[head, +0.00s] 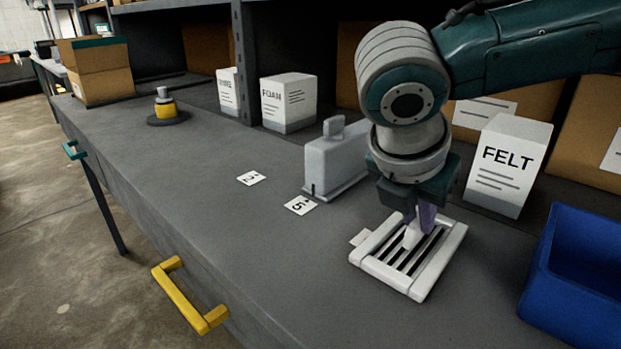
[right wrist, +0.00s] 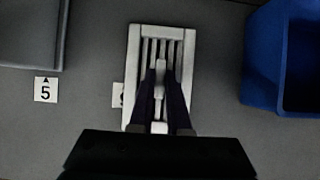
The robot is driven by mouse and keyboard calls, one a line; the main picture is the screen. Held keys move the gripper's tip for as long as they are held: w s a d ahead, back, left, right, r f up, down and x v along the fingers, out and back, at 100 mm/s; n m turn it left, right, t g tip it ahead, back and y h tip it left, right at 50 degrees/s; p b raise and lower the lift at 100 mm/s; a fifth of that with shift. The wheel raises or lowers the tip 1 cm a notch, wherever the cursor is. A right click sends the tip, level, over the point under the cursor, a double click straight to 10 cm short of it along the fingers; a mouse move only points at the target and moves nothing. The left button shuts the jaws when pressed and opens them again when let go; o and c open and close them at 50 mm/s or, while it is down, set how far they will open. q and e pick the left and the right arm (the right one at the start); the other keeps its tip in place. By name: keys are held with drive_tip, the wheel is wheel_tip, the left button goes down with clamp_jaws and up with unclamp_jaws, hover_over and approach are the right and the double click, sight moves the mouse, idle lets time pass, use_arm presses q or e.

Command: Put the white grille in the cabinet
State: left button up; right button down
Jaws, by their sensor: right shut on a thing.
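The white grille (head: 440,270) is a flat frame with slats and lies on the grey bench at the right of the head view. It also shows upright in the right wrist view (right wrist: 189,50). My right gripper (head: 417,230) points down over the grille and is shut on a light raised piece at its middle. In the right wrist view its dark fingers (right wrist: 161,90) are either side of that piece. The grille looks flat on or very near the bench. A cabinet is not clearly identifiable; a yellow handle (head: 182,300) is on the bench's front side. My left gripper is out of view.
A blue bin (head: 580,270) stands right of the grille. A grey box-like object with a handle (head: 333,160) and a white FELT box (head: 507,165) stand behind. Number cards (head: 300,205) lie left. A teal handle (head: 73,150) is at the far left; the bench's left middle is clear.

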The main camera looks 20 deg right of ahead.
drive_tip(key=c, duration=0.9)
unclamp_jaws()
drive_tip(key=shift+f, duration=0.1)
drive_tip(key=shift+o, duration=0.2)
